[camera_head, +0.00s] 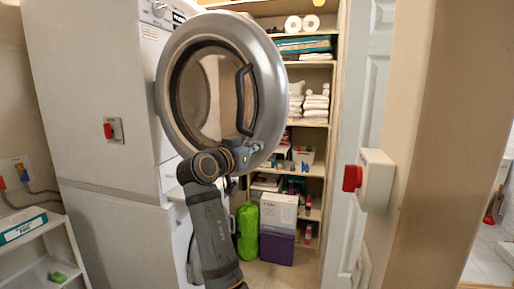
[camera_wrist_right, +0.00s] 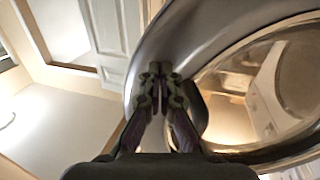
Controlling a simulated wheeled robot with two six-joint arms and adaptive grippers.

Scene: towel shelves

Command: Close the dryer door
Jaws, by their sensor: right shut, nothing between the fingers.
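The dryer door (camera_head: 272,72) is a round grey ring with a glass middle and a dark handle on its right side. It stands swung open from the white dryer (camera_head: 152,60) in the head view. My right gripper (camera_head: 252,148) is shut and empty at the lower right of the ring, close to the handle's lower end. In the right wrist view the gripper (camera_wrist_right: 160,75) is in front of the door's rim (camera_wrist_right: 215,40), with glass to the right. I cannot tell whether it touches the door. My left gripper is not in view.
Shelves (camera_head: 316,119) with towels and rolls stand behind the door. A green bag (camera_head: 247,232) and a white and purple box (camera_head: 278,228) are on the floor. A wall box with a red switch (camera_head: 352,178) juts out at right. A low white shelf (camera_head: 45,268) is at left.

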